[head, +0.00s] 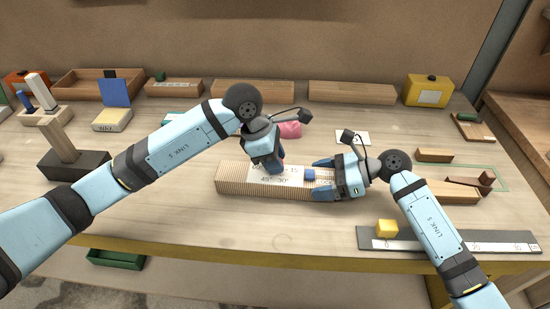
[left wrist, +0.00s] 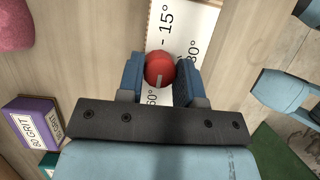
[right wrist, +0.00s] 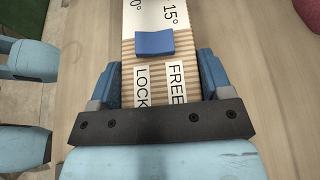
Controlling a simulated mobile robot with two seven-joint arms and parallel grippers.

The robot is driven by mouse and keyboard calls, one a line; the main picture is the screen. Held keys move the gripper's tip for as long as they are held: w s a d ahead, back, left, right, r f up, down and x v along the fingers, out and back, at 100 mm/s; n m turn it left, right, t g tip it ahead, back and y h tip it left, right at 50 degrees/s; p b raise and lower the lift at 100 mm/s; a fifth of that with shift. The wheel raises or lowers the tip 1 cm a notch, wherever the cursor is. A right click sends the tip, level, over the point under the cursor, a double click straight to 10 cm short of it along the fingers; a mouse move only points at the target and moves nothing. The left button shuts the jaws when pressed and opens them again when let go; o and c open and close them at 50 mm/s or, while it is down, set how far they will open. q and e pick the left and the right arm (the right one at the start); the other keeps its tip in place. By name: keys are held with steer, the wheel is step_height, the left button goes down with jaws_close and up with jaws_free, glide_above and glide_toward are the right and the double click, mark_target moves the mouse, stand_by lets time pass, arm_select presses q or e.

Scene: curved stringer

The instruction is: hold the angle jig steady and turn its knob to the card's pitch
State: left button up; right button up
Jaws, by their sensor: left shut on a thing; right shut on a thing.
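The angle jig (head: 228,178) is a long ribbed tan block lying on the bench, with a white angle plate (right wrist: 176,18) on top. My left gripper (left wrist: 160,72) is shut on the jig's round red knob (left wrist: 160,66), with a finger on each side. A pale mark on the knob shows near its lower edge in the left wrist view, on the 60° label's side. My right gripper (right wrist: 158,85) is shut across the jig's right end, beside the LOCK and FREE labels. A blue piece (right wrist: 154,43) sits on the jig between plate and labels. A white card (head: 352,138) lies behind; its writing is unreadable.
A ruler strip (head: 460,246) with a yellow block (head: 387,228) lies at the front right. A pink lump (head: 290,130) lies behind the jig. Wooden blocks and a yellow box (head: 429,90) line the back. Bare bench lies in front of the jig.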

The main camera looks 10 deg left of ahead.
arm_select(q)
steer(key=shift+n, duration=0.3)
steer(key=n+t, duration=0.1)
steer(key=n, duration=0.1)
steer(key=n+t+y, duration=0.1)
steer(key=n, duration=0.2)
steer(key=shift+s+n, duration=0.1)
steer(key=shift+n, duration=0.2)
steer(key=n, duration=0.2)
steer(key=n+t+y, duration=0.1)
steer(key=n, duration=0.2)
steer(key=shift+d+y, duration=0.1)
steer(key=shift+y, duration=0.2)
steer(key=shift+n+t, duration=0.3)
steer(key=o, duration=0.9)
steer(key=shift+o, duration=0.2)
steer(key=v, duration=1.2)
steer(key=shift+r, duration=0.1)
